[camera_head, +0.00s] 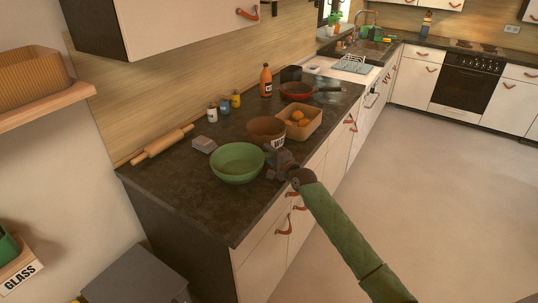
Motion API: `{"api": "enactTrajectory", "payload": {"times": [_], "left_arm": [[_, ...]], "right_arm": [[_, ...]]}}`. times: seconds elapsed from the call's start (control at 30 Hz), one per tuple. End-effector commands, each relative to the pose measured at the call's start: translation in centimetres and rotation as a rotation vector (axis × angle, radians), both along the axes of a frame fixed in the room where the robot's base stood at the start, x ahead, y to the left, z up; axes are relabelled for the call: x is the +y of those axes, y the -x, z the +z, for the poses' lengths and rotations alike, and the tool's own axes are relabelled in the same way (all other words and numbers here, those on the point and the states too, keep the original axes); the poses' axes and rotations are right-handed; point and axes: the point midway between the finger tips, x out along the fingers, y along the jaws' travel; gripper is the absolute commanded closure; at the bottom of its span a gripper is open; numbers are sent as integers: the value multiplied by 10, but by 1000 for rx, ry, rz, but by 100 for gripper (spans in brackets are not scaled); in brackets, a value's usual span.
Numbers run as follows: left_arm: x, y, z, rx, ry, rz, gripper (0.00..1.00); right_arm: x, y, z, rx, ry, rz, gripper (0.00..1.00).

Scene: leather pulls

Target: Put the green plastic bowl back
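The green plastic bowl (238,170) stands upright and looks empty on the dark countertop, near its front edge. My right gripper (270,163) is just right of the bowl, low over the counter, at the end of the green arm that comes in from the lower right. Its fingers look spread apart, with nothing seen between them. I cannot tell whether a finger touches the bowl's rim. My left gripper is not in view.
A brown bowl (264,127) stands right behind the green one, by a box of oranges (314,119). A grey block (204,145), a rolling pin (160,145), small jars (224,106) and an orange bottle (266,82) are farther back. A shelf edge labelled GLASS (20,277) is at lower left.

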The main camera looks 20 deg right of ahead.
Motion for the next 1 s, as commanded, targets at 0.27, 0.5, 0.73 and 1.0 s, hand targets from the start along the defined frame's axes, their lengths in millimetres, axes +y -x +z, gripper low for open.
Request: {"api": "enactTrajectory", "payload": {"times": [0.27,0.5,0.73,1.0], "left_arm": [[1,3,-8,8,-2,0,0],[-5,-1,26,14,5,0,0],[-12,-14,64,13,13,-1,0],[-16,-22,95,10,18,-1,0]], "right_arm": [[-2,6,0,1,-1,0,62],[-13,42,-1,1,-1,0,62],[-25,79,0,0,0,0,62],[-34,108,1,0,0,0,62]]}}
